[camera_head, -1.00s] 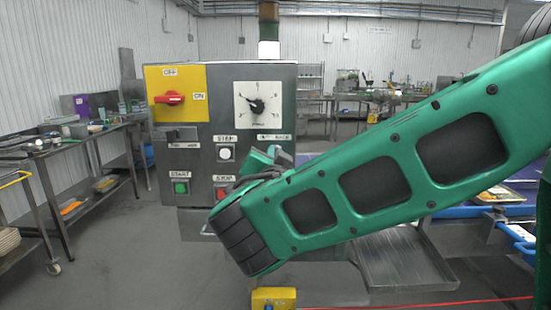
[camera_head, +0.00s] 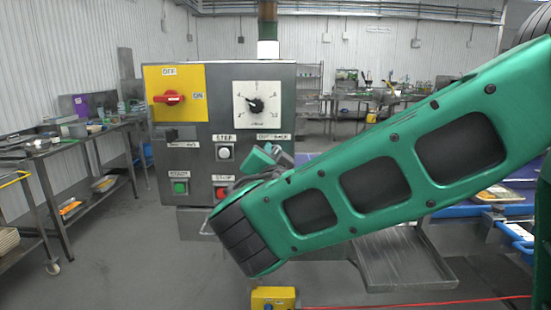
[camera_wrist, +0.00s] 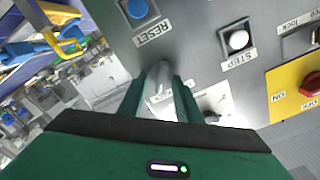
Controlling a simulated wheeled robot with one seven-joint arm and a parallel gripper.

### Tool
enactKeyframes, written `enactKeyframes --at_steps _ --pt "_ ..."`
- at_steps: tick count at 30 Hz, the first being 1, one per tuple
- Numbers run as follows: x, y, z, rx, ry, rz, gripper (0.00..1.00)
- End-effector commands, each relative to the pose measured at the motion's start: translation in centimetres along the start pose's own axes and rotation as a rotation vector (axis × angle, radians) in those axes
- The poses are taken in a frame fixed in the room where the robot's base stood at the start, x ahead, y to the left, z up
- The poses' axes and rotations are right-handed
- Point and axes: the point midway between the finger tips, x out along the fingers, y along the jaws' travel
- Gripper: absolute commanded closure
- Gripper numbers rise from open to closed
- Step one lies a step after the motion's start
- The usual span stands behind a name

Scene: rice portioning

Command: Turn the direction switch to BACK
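The direction switch is a silver knob (camera_wrist: 160,80) on the grey control panel (camera_head: 225,72). In the wrist view it sits between the two green fingers of my gripper (camera_wrist: 161,88), which flank it closely. I cannot tell whether both fingers press on it. In the head view the OUT/BACK label (camera_head: 273,137) shows, with my gripper (camera_head: 270,156) just below it. The knob's setting cannot be read there, as my gripper and arm cover that part of the panel.
Around the switch are the white STEP button (camera_head: 224,152), red STOP button (camera_head: 221,192), green START button (camera_head: 180,188), dial (camera_head: 256,105) and red rotary switch (camera_head: 169,98). A blue RESET button (camera_wrist: 138,9) shows in the wrist view. A yellow box (camera_head: 274,298) is low in front.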

Motion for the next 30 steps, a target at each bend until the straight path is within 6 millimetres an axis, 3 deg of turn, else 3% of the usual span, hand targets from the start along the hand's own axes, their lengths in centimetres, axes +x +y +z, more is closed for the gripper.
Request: enactKeyframes --at_steps 10,24,30 --pt "-0.9 -0.2 0.0 0.001 -0.001 -0.004 0.69" --pt "-8.8 -0.1 0.1 0.000 -0.002 -0.004 0.69" --pt "-10.4 0.0 0.1 0.001 -0.001 -0.001 0.69"
